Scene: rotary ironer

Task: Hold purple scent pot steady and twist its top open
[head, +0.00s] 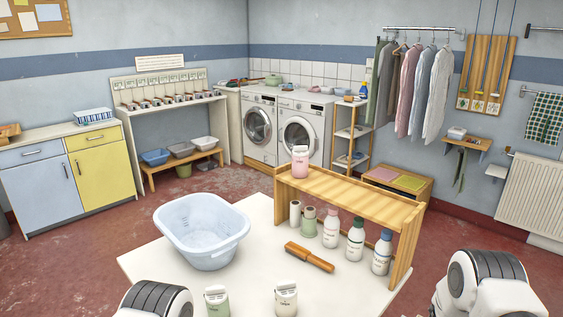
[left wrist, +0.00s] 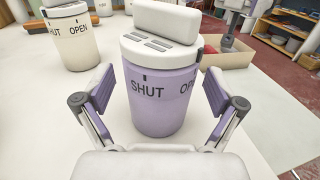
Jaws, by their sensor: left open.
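The purple scent pot (left wrist: 157,108) stands upright on the white table in the left wrist view. Its white top (left wrist: 158,52) has a raised grip bar and slots. In the head view the purple pot and both gripper tips are out of frame; only parts of my arms show at the bottom.
A cream pot (left wrist: 75,45) marked SHUT and OPEN stands left of the purple one.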

